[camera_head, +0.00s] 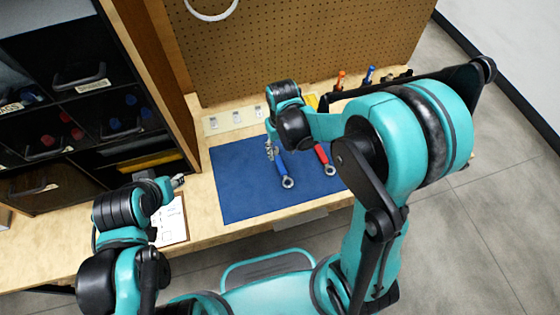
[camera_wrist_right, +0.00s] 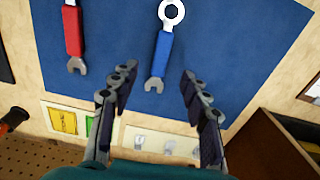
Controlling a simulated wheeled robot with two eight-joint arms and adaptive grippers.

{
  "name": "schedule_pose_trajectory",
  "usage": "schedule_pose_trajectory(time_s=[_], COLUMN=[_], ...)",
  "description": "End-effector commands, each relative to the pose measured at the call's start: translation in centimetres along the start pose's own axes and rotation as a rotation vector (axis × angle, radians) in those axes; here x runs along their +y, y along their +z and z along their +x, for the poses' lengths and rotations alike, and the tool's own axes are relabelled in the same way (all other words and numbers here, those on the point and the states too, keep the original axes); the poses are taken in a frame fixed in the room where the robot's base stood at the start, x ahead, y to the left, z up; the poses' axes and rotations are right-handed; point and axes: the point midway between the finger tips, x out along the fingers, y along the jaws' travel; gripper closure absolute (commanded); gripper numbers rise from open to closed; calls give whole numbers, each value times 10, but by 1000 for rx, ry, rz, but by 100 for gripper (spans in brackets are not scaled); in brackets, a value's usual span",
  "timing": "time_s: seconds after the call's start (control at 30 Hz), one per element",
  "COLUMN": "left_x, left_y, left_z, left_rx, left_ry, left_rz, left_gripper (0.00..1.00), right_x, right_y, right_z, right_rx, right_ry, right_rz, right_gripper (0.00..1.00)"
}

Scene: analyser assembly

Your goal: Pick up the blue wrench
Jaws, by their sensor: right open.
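The blue wrench (camera_head: 283,170) lies on the blue mat (camera_head: 240,185) in the head view, its ring end toward the bench's front edge. In the right wrist view the blue wrench (camera_wrist_right: 161,52) lies ahead of and between the fingers, with its open jaw end nearest to them.
A red wrench (camera_head: 324,158) lies on the mat to the right of the blue one, also in the wrist view (camera_wrist_right: 73,35). A dark shelf with bins (camera_head: 90,110) stands at the left. A pegboard (camera_head: 300,45) rises behind. Screwdrivers (camera_head: 368,74) stand at the back right.

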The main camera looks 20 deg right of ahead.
Motion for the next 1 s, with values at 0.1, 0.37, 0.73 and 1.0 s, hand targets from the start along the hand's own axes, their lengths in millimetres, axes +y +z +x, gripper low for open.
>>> schedule_pose_trajectory(time_s=[0.1, 0.37, 0.73, 1.0], left_x=[0, 0, 0, 0], left_y=[1, 9, 23, 22], left_z=[2, 12, 32, 31], left_rx=[0, 0, 0, 0], left_ry=[0, 0, 0, 0], left_rz=[0, 0, 0, 0], left_gripper=[60, 60, 60, 60], right_x=[-1, -1, -2, -2], right_y=[-1, 0, 3, 3], right_z=[12, 39, 84, 82], right_rx=[-14, -14, -13, -13], right_ry=[0, 0, 2, 2], right_rz=[-2, -2, -2, -2], right_gripper=[53, 53, 53, 77])
